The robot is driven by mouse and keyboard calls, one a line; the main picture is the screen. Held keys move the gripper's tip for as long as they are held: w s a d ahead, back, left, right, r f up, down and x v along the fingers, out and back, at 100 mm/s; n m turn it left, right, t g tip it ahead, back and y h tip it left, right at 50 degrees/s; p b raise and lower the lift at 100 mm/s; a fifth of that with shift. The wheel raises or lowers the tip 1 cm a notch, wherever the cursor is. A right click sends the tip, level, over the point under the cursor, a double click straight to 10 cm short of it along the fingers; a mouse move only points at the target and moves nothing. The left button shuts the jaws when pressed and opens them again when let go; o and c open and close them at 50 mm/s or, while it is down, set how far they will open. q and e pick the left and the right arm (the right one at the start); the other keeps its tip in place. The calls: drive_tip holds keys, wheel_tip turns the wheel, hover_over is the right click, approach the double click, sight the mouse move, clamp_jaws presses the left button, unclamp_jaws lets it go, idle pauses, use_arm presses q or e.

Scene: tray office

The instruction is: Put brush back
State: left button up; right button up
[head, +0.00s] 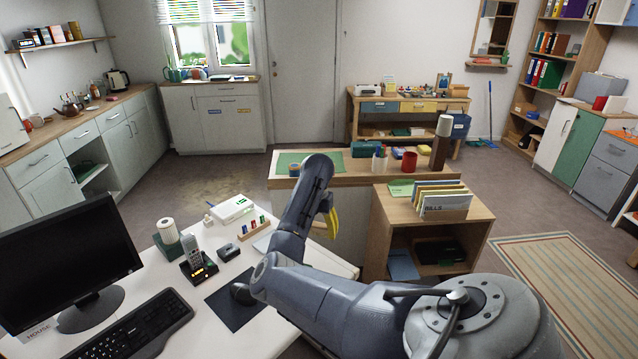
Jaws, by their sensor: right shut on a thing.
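My right arm reaches over the white desk, and its gripper (325,204) hangs at the desk's far right edge, mostly hidden behind the arm. It is shut on a yellow, slightly curved thing (332,217); I cannot tell whether this is the brush. A blue long-handled broom (490,110) leans on the back wall beside the workbench, its head on the floor. My left gripper is not in view.
A wooden counter (350,179) with a red mug (410,161) stands just beyond the gripper. A low cabinet (376,228) with a file rack (446,200) is to its right. The desk (140,282) holds a monitor (66,257), phone (196,262) and keyboard (130,335). Open floor lies left of the counter.

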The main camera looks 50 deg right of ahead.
sight(318, 265)
wheel_tip(318, 265, down, 15)
drive_tip(key=shift+r, duration=0.1)
idle(0.6)
drive_tip(key=shift+f, duration=0.2)
drive_tip(key=o, duration=1.2)
wheel_tip(318, 265, up, 12)
drive_tip(key=shift+r, duration=0.15)
